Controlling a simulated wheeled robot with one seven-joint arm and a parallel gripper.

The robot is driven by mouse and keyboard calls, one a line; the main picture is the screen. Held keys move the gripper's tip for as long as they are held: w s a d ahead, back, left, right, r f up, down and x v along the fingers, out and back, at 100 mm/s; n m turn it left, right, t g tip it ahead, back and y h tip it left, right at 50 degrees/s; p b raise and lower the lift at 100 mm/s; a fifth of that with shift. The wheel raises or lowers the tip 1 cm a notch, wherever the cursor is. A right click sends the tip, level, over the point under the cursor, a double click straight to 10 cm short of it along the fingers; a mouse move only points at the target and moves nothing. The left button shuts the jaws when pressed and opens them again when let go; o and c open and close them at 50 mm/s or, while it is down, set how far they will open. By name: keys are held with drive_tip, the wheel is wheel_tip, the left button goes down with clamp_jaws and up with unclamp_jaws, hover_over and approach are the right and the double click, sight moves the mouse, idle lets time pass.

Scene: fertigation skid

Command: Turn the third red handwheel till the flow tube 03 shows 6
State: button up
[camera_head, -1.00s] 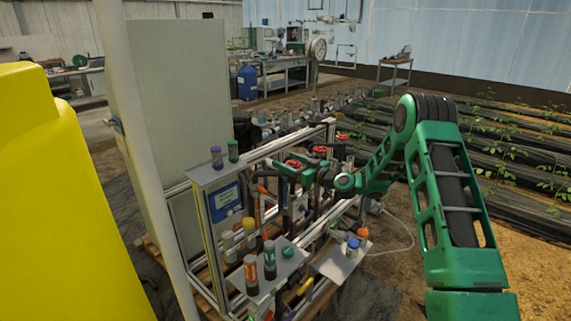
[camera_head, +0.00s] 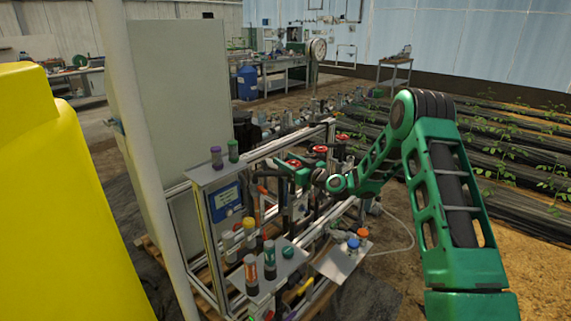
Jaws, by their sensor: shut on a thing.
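Red handwheels stand in a row along the metal frame of the skid. The nearest one in view (camera_head: 294,163) shows just above my gripper, partly covered by it. A second (camera_head: 320,149) and a third one farther back (camera_head: 342,137) stand clear of the jaws. My gripper (camera_head: 284,170) reaches in from the right at the nearest wheel and is shut on it, though the fingertips are small and partly hidden. Flow tube 03 and its reading cannot be made out.
A small tray (camera_head: 342,262) holds blue and orange-capped jars. A white post (camera_head: 150,150) and a yellow tank (camera_head: 50,200) stand at left. Planted rows lie at right.

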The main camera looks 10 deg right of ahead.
drive_tip(key=shift+d+h, duration=0.15)
drive_tip(key=shift+h, duration=0.15)
drive_tip(key=o, duration=1)
drive_tip(key=shift+o, duration=0.2)
drive_tip(key=v, duration=1)
drive_tip(key=shift+s+f, duration=0.15)
drive_tip(key=shift+s, duration=0.15)
drive_tip(key=shift+d, duration=0.15)
